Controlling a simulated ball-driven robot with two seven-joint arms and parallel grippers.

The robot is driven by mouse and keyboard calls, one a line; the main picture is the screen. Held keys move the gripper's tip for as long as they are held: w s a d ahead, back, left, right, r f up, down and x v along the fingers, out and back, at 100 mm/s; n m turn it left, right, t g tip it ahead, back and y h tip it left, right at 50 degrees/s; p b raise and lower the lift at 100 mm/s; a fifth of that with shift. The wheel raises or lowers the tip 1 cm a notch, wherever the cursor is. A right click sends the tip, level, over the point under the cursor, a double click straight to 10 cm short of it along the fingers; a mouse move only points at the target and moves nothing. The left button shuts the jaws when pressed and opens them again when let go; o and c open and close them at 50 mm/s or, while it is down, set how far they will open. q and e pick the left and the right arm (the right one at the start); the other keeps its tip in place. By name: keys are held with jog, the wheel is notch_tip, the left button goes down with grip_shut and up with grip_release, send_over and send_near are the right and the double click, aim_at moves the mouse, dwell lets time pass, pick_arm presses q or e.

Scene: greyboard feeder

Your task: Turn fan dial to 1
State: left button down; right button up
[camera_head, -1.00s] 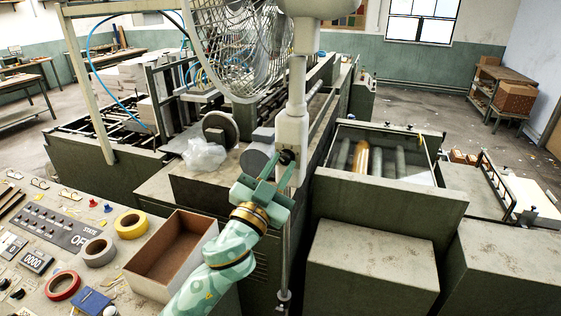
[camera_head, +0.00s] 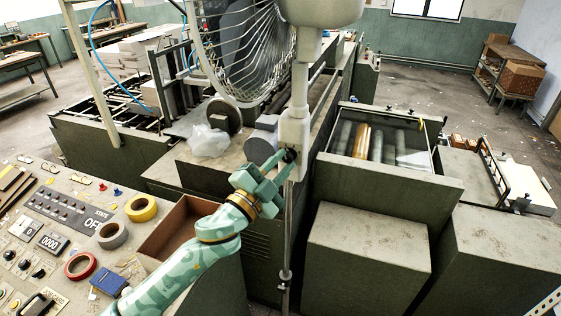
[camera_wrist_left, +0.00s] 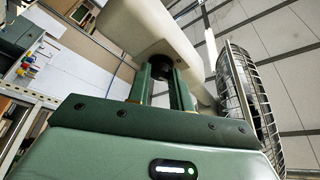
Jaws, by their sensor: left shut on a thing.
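The fan's wire cage (camera_head: 245,45) stands at the top of the head view, on a pale post (camera_head: 294,130) with a pale housing. My left gripper (camera_head: 285,158) is at the side of this post, low on its pale part. In the left wrist view the gripper (camera_wrist_left: 161,72) is shut on a small black dial (camera_wrist_left: 160,65) under the pale housing (camera_wrist_left: 158,35). The fan cage also shows at the right of that view (camera_wrist_left: 250,95). The dial's markings and setting are not visible. My right gripper is not in view.
A control panel (camera_head: 50,222) with tape rolls and an open cardboard box (camera_head: 177,232) lies at the left, beside my left arm. A machine with rollers (camera_head: 375,145) stands to the right of the post. Grey-green cabinets (camera_head: 368,250) fill the front right.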

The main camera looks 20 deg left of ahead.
pick_arm(q)
jog(key=c, duration=1.3)
grip_release()
jog(key=shift+o, duration=0.2)
jog(key=b+v, duration=0.5)
jog(key=v, duration=1.1)
jog(key=shift+s+b, duration=0.25)
jog(key=shift+b, duration=0.05)
